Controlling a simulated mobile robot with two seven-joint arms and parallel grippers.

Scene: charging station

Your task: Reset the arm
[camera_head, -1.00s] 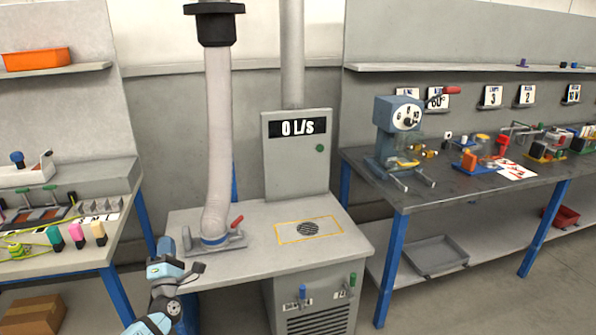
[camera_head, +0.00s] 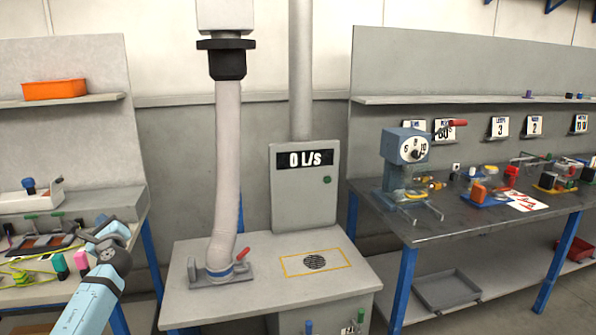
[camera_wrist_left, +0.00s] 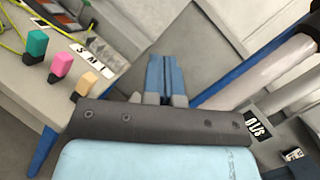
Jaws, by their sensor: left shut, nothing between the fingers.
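My left arm comes in from the lower left of the head view, light blue with dark joints. Its left gripper (camera_head: 90,236) is raised in front of the left bench, small and partly hidden by the wrist. In the left wrist view the gripper (camera_wrist_left: 160,98) shows beyond the dark wrist edge, shut and holding nothing. It is apart from the bench and the middle table. My right arm and gripper are not in view.
The left bench (camera_head: 40,297) carries coloured blocks and yellow cable. The middle table (camera_head: 200,305) holds a hose (camera_head: 228,170) and a grey box reading "0 L/s" (camera_head: 305,200). A dark workbench (camera_head: 450,220) with a dial device (camera_head: 405,160) stands right. The middle tabletop's front is clear.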

